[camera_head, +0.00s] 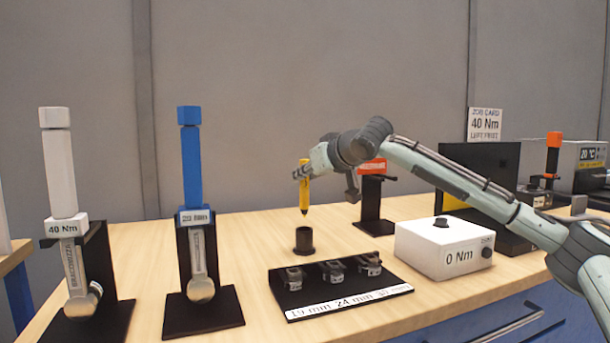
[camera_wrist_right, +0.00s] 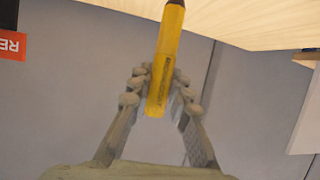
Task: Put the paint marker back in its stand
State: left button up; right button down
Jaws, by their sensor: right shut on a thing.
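The yellow paint marker (camera_head: 304,190) is upright with its dark tip pointing down. My right gripper (camera_head: 305,174) is shut on its upper part and holds it in the air. The right wrist view shows the marker (camera_wrist_right: 166,60) between the two fingers (camera_wrist_right: 158,90). A small black cup-like stand (camera_head: 303,240) is on the table, below the marker and nearly in line with it in the head view. The tip is apart from the stand, above its rim. My left gripper is not in view.
A black tray (camera_head: 340,281) with several sockets lies in front of the stand. A white 0 Nm box (camera_head: 440,246) is to its right. White (camera_head: 58,170) and blue (camera_head: 191,160) torque wrenches stand on the left. A black stand with a red label (camera_head: 371,198) is behind.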

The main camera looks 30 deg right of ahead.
aim_at(307, 204)
jog(key=shift+f+b, duration=1.05)
jog(key=shift+f, duration=0.75)
jog(key=shift+f, duration=0.25)
jog(key=shift+f+b, duration=0.9)
jog(key=shift+f, duration=0.35)
jog(key=shift+f, duration=0.15)
jog(key=c, duration=1.3)
grip_release()
jog(key=shift+c, duration=0.2)
